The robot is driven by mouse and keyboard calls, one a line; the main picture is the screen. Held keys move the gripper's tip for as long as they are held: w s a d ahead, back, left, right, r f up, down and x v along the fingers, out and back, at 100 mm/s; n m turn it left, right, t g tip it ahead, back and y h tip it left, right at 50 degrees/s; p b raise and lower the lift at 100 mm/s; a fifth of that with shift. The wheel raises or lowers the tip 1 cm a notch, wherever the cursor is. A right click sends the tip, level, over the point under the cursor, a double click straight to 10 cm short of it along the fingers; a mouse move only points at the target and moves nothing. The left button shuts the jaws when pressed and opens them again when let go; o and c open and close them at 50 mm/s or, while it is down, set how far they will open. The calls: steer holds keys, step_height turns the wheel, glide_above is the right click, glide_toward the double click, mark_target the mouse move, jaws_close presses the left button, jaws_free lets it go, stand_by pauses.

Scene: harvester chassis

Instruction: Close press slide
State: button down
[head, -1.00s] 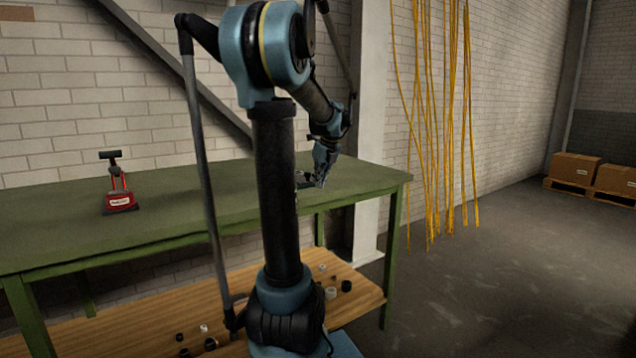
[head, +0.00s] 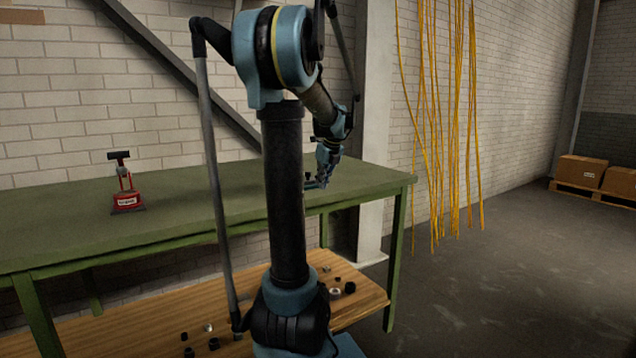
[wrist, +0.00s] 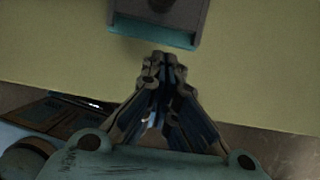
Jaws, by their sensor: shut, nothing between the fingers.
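A grey box-like piece (wrist: 185,12) with a teal tray-like front edge (wrist: 150,33) shows at the top of the wrist view, on the green table (wrist: 50,40). It seems to be the press with its slide; how far the slide is out I cannot tell. My gripper (wrist: 161,58) is shut and empty, its fingertips just short of the teal edge; contact is not clear. In the head view my gripper (head: 322,182) is low over the right part of the table, with a small dark piece (head: 309,181) beside it, partly hidden by my arm.
A red device with a black top bar (head: 127,192) stands on the table's left part. Several small dark and pale parts lie on the wooden lower shelf (head: 262,290). Yellow strands (head: 445,130) hang at the right. Boxes (head: 582,170) stand far right. The table between is clear.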

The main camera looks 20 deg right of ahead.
steer(key=shift+s+d+r+g, duration=0.8)
steer(key=shift+s+d+r, duration=0.7)
steer(key=shift+r, duration=3.4)
steer(key=x, duration=0.9)
steer(key=shift+s+a+f, duration=0.15)
steer(key=shift+s+f, duration=0.05)
steer(key=shift+s, duration=0.05)
steer(key=w, duration=0.3)
steer(key=shift+a+f, duration=0.25)
steer(key=shift+w+a, duration=0.1)
steer(key=shift+w, duration=0.45)
